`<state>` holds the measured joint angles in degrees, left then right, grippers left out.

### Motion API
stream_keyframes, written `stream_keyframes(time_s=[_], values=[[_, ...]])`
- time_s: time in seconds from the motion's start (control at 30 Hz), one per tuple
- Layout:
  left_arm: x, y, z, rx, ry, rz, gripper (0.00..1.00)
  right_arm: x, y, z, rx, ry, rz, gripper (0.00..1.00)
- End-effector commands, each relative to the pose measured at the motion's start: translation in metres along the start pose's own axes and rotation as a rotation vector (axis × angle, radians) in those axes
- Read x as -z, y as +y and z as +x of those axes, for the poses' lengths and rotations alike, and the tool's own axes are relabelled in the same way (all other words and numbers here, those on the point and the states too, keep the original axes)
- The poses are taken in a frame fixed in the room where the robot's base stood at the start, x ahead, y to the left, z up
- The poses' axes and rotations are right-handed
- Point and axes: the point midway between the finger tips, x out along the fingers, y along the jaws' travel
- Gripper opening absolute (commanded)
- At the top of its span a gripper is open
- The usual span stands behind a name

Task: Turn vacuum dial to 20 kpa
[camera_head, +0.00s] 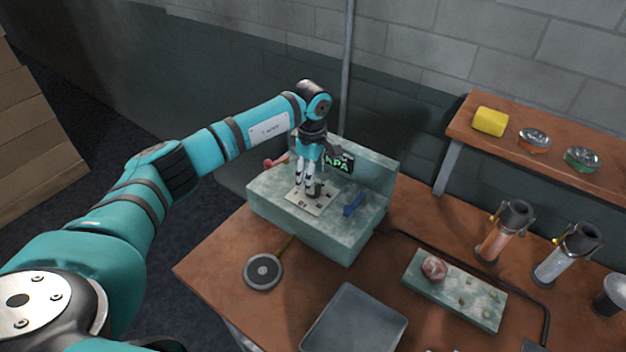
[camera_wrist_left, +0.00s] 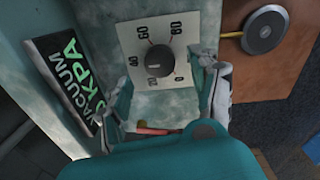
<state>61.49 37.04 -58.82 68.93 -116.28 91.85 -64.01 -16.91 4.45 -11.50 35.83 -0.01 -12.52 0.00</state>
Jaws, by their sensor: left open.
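The vacuum dial is a round dark knob (camera_wrist_left: 158,61) on a pale square plate (camera_wrist_left: 187,14) marked with numbers from 0 upward in twenties. The plate (camera_head: 318,208) lies on top of a mottled green box (camera_head: 335,240). The knob's pointer is too faint to read. A dark display (camera_wrist_left: 66,82) beside it shows "VACUUM" and "KPA" in green; its number is partly cut off. My left gripper (camera_head: 307,188) is open, pointing down over the dial. In the wrist view its fingers (camera_wrist_left: 160,82) are spread on either side of the knob, apparently not touching it. My right gripper is not in view.
A blue lever (camera_head: 353,204) and a red-ended handle (camera_head: 274,162) are close to the dial. A round grey disc (camera_head: 263,271) sits at the box's front left. A grey tray (camera_head: 355,322), a green block (camera_head: 475,300) and several canisters stand on the table. A shelf (camera_head: 560,150) is behind right.

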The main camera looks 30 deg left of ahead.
Motion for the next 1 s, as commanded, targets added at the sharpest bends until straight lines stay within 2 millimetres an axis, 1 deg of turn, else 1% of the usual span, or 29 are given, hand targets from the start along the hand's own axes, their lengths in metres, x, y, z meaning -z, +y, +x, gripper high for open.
stream_keyframes(time_s=[0.03, 0.1, 0.2, 0.3, 0.5, 0.63, 0.67, 1.0], values=[[-0.001, -0.001, 0.008, 0.004, 0.0, -0.001, 0.63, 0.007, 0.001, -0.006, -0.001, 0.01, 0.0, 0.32], [0.0, -0.001, 0.019, 0.003, 0.0, -0.001, 0.63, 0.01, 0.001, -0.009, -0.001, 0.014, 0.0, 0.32], [-0.001, 0.0, 0.031, 0.001, 0.0, -0.001, 0.63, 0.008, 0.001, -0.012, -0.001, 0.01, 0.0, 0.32], [0.0, 0.0, 0.039, 0.0, 0.0, 0.0, 0.63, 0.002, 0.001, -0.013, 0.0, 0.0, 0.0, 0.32], [0.0, 0.0, 0.044, -0.001, 0.0, 0.001, 0.63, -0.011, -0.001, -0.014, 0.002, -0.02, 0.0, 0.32], [0.0, 0.0, 0.044, -0.001, 0.0, 0.001, 0.63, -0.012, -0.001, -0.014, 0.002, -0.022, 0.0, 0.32], [0.0, 0.0, 0.044, -0.001, 0.0, 0.001, 0.6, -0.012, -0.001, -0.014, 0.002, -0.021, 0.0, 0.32], [0.0, 0.0, 0.043, -0.001, 0.0, 0.0, 0.16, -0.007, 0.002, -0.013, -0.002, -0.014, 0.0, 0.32]])
